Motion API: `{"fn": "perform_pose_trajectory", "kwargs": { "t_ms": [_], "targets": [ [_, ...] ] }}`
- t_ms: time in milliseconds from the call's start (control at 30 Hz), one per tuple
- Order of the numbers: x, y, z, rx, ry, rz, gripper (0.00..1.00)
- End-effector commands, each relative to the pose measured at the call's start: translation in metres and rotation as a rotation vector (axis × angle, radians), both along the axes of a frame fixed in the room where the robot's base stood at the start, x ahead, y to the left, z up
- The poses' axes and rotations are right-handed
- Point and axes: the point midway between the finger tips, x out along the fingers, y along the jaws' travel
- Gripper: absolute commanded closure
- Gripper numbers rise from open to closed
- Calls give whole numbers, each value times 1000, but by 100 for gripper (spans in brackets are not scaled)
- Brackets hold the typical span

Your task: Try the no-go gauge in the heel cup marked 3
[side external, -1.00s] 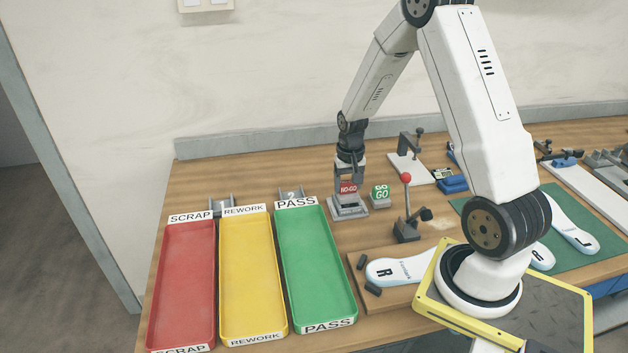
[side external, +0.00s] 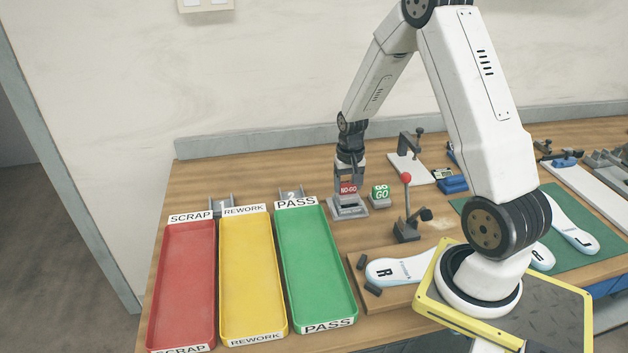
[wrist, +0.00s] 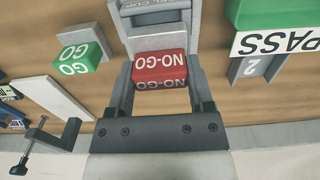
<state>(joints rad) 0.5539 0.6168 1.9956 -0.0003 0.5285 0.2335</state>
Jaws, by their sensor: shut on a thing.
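The red no-go gauge block (side external: 348,189), lettered NO-GO, is between the fingers of my gripper (side external: 348,178). In the wrist view the gripper (wrist: 160,97) is shut on the gauge (wrist: 160,68), with a finger on either side. The gauge is at a grey heel-cup stand (side external: 349,212); part of the stand's lettering shows in the wrist view (wrist: 166,5). No number can be read on it. I cannot tell how deep the gauge sits.
The green GO gauge (side external: 380,194) stands just right of the stand. A red-knobbed lever (side external: 407,215) is nearer. SCRAP (side external: 184,285), REWORK (side external: 252,280) and PASS (side external: 315,265) trays lie empty at left. A grey holder marked 2 (wrist: 248,68) is behind PASS.

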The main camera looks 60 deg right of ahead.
Motion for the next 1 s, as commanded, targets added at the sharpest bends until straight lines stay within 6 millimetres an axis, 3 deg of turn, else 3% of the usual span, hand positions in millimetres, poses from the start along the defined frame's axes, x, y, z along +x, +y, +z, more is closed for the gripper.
{"fn": "perform_pose_trajectory", "kwargs": {
  "t_ms": [1000],
  "targets": [
    [0, 0, 34, -1, -1, 0, 100]
  ]
}}
